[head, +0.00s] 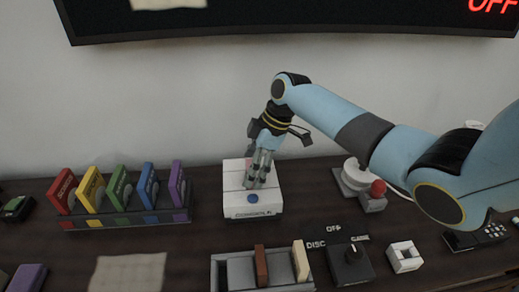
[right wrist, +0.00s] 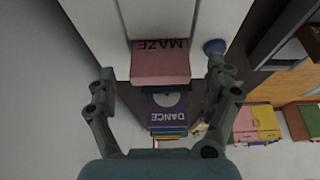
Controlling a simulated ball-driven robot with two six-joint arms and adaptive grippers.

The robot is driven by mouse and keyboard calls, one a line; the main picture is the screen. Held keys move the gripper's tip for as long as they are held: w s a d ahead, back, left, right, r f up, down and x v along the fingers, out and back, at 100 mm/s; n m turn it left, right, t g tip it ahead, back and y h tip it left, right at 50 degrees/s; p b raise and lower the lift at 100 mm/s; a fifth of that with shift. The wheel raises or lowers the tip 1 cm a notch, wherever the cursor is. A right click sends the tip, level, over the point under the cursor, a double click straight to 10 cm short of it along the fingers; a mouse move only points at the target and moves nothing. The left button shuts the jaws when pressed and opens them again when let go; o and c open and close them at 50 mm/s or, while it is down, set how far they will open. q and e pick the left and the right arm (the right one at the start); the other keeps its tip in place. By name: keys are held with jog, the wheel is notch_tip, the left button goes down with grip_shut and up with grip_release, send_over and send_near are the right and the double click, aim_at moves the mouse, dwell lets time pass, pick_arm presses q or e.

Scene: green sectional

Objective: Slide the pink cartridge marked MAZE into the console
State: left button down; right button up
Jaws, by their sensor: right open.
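The white console (head: 252,203) stands on the dark table in the head view, with a blue round button on its front. My right gripper (head: 258,181) is over the console, pointing down. In the right wrist view, the pink cartridge marked MAZE (right wrist: 160,67) stands at the white console top (right wrist: 207,15), its lower part hidden there. The open fingers of my right gripper (right wrist: 160,84) are on either side of the cartridge, with gaps between. In the head view the gripper mostly hides the cartridge. My left gripper is out of view.
A rack (head: 137,219) of several coloured cartridges stands left of the console; a purple DANCE cartridge (right wrist: 167,108) shows in the right wrist view. A grey tray (head: 237,272), a knob box (head: 350,264) and a joystick (head: 377,190) are nearby.

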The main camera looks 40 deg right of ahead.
jog(key=v, duration=1)
jog(key=shift+r, duration=0.2)
jog(key=shift+s, duration=0.1)
